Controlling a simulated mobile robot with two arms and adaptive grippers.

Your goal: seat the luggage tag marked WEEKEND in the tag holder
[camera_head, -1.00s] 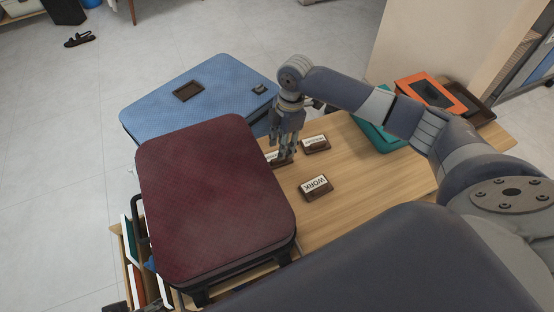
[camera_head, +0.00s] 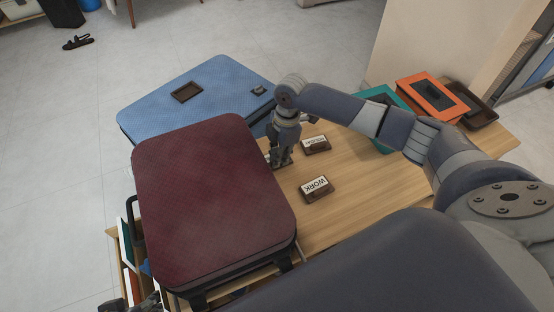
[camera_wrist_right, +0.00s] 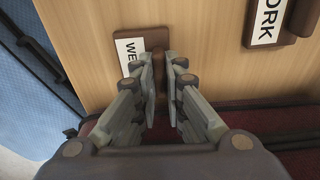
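The tag whose visible letters read "WE" (camera_wrist_right: 128,52) lies on the wooden table in the wrist view, its other letters hidden by my fingers. Its brown raised grip (camera_wrist_right: 157,68) stands between the fingertips of my right gripper (camera_wrist_right: 161,62). The fingers are apart, one on each side of the grip; I see no clear closing on it. In the head view, my right gripper (camera_head: 278,162) points down beside the maroon suitcase and hides most of this tag. A dark rectangular frame (camera_head: 187,92), apparently the tag holder, is on the blue suitcase (camera_head: 150,118).
The maroon suitcase (camera_head: 210,195) stands close left of my right gripper. A WORK tag (camera_head: 317,189) and another tag (camera_head: 316,144) lie to the right. Teal (camera_head: 361,93) and orange (camera_head: 428,93) boxes and a dark tray (camera_head: 478,112) are at the back right.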

